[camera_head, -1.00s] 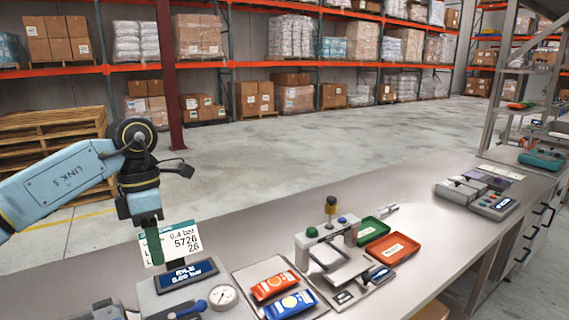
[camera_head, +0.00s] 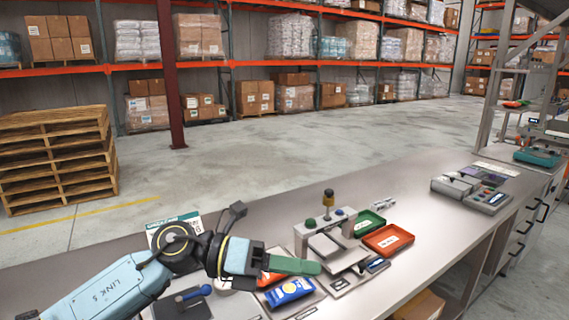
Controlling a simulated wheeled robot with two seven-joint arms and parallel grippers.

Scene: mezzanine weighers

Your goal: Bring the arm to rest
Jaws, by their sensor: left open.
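My left arm (camera_head: 110,292) comes in from the lower left, low over the near left of the bench. Its left gripper (camera_head: 312,267) has green fingers, points right and lies roughly level. I see it side-on, so one finger hides the other; it is open, with nothing seen held. In the picture its fingers overlap the tray of packets and end near the press-like device (camera_head: 322,238). I cannot tell how high above them it is. My right gripper is not in view.
The grey bench (camera_head: 420,195) holds a blue packet (camera_head: 289,291), a partly hidden orange packet, a green tray (camera_head: 371,222), an orange tray (camera_head: 388,240) and a keypad unit (camera_head: 488,198). A card (camera_head: 160,229) and blue-handled unit (camera_head: 190,296) are partly covered by my arm.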

